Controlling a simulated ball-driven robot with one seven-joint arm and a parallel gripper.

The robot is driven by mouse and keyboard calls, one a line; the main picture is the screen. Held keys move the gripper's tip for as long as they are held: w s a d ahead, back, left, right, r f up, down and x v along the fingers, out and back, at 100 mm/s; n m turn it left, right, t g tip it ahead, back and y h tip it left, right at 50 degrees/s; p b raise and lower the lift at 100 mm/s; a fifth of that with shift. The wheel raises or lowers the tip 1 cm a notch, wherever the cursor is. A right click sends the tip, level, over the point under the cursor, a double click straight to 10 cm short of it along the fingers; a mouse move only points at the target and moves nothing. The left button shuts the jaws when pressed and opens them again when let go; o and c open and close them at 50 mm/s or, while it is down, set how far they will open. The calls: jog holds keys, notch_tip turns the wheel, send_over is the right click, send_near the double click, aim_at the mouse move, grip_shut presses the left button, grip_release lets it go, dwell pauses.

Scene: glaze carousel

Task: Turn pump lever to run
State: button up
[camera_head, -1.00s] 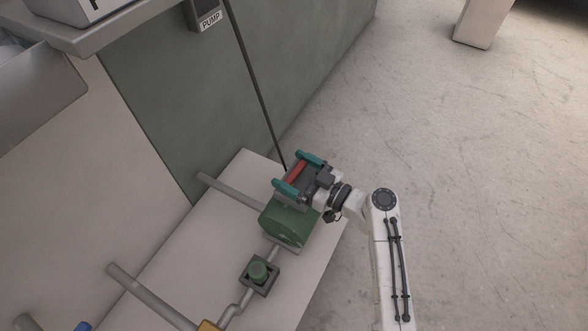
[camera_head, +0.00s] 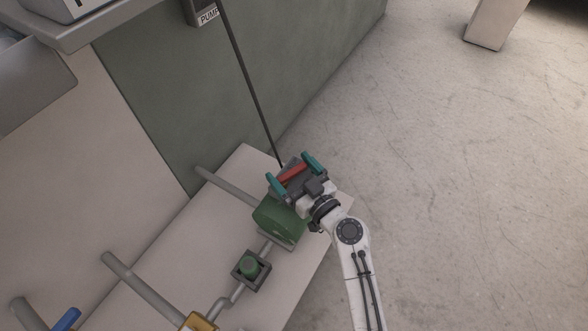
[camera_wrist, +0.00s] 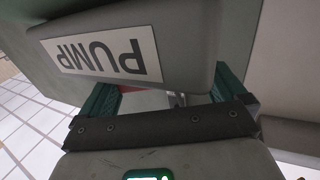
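A red lever (camera_head: 292,174) lies between the two teal fingers of my gripper (camera_head: 294,173) in the head view, above the green pump (camera_head: 279,220). The fingers are wide apart, one near each end of the red bar; I cannot tell whether either touches it. In the wrist view, a grey box with an upside-down PUMP label (camera_wrist: 100,55) fills the upper part, very close. The teal fingers (camera_wrist: 163,95) show partly behind its lower edge, and a little red (camera_wrist: 132,93) shows between them. The box hides most of the lever there.
A dark cable (camera_head: 250,85) runs from a PUMP-labelled box (camera_head: 202,12) on the green wall. Open floor (camera_head: 440,180) lies to the right.

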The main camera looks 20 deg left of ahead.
jog(key=p+v, duration=0.1)
jog(key=v, duration=0.9)
jog(key=shift+s+d, duration=0.25)
jog(key=shift+d, duration=0.05)
dwell(0.4)
